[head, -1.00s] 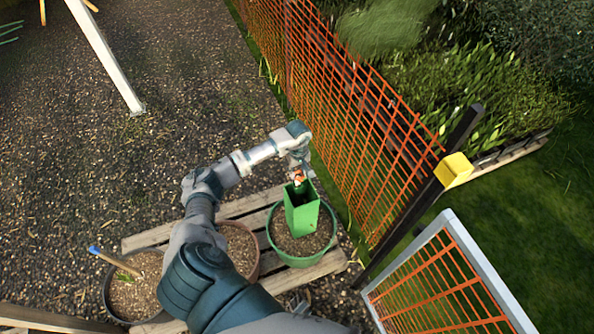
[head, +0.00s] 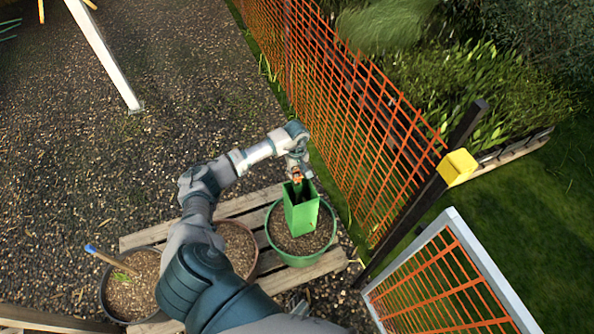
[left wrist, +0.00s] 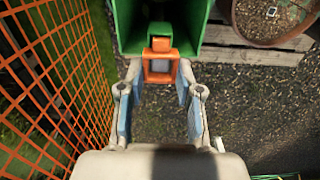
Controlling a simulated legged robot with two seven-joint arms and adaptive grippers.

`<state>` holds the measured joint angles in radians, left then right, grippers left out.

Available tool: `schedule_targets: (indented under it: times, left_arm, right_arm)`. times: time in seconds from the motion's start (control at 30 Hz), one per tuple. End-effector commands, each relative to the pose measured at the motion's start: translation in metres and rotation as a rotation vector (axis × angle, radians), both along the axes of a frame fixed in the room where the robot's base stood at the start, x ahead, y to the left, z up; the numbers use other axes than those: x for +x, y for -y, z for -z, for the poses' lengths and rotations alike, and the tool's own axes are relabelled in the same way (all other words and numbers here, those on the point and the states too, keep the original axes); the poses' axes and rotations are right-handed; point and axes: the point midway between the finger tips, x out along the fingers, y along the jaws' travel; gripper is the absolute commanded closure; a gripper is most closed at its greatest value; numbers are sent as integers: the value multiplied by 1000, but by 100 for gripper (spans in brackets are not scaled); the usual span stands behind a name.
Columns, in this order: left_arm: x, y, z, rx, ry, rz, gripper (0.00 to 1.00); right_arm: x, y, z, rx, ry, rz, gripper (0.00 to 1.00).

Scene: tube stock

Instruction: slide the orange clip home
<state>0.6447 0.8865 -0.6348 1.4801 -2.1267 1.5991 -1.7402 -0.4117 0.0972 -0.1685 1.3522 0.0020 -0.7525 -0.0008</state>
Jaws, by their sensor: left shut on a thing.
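A green square tube (head: 301,215) stands in the green pot, its open top upward. The orange clip (head: 297,181) is at the tube's upper rim, under my left gripper (head: 298,175). In the left wrist view the orange clip (left wrist: 160,70) is a small frame between the two fingers, up against a green tab (left wrist: 160,36) on the near wall of the green tube (left wrist: 126,26). My left gripper (left wrist: 160,84) is shut on the clip, with a bluish pad on each side. How far the clip sits on the tab is hard to tell. My right gripper is not in view.
The green pot (head: 270,243) stands on a wooden pallet (head: 263,205) beside a brown pot (head: 257,262) and a dark pot (head: 106,300) with a blue-tipped stake. An orange mesh fence (head: 350,125) runs close on the right. Open gravel lies to the left.

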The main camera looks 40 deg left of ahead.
Motion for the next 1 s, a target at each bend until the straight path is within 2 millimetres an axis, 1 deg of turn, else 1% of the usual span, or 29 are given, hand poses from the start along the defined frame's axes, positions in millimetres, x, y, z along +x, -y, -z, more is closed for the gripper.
schedule_targets:
  times: [0.33, 1.0]
  left_arm:
    - [0, 0, 2, 0, 0, 0, 77]
    - [0, 1, 29, 0, 0, 0, 77]
  right_arm:
    - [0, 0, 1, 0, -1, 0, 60]
    - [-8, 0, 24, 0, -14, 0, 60]
